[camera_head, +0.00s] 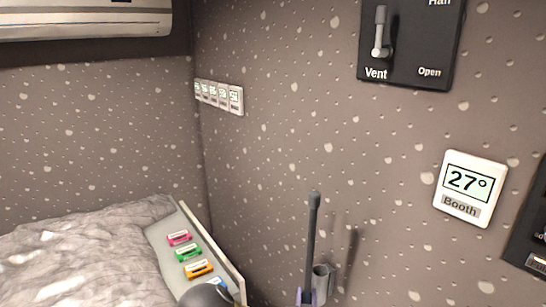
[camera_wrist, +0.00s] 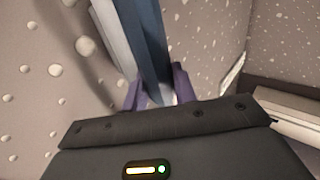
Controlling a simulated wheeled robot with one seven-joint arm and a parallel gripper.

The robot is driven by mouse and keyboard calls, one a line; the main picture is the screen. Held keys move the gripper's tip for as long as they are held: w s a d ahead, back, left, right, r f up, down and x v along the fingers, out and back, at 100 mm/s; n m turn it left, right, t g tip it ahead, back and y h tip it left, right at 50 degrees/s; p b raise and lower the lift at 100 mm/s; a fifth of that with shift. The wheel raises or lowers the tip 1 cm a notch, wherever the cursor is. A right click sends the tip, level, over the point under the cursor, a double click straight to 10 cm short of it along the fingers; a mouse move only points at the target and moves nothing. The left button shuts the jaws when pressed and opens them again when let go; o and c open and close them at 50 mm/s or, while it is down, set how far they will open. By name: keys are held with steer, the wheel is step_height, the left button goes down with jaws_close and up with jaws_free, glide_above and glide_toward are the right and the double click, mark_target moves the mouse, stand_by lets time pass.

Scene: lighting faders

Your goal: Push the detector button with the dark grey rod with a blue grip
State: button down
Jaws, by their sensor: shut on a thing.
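The dark grey rod (camera_head: 313,235) stands nearly upright in the head view, its rounded tip up and close to the speckled wall. My gripper (camera_head: 305,299) is at the bottom edge, with only bits of its purple fingers showing. In the wrist view, the purple fingers of my gripper (camera_wrist: 158,90) are shut on the rod's blue grip (camera_wrist: 147,40). A grey holder (camera_head: 322,280) is on the wall just right of the rod; I cannot tell whether they touch. I cannot make out a detector button in either view.
A white unit (camera_head: 85,20) hangs upper left. A ledge with coloured labelled pieces (camera_head: 188,252) borders a lumpy grey surface (camera_head: 80,250).

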steer(key=s+d+f+y, duration=0.1)
steer(key=d+f, duration=0.1)
steer(key=f, duration=0.3)
steer(key=s+d+f+n+y, duration=0.1)
steer(key=s+d+f, duration=0.1)
steer(key=f, duration=0.4)
steer(key=shift+s+d+n+y, duration=0.25)
steer(key=shift+d+n+y, duration=0.05)
steer(key=shift+d, duration=0.55)
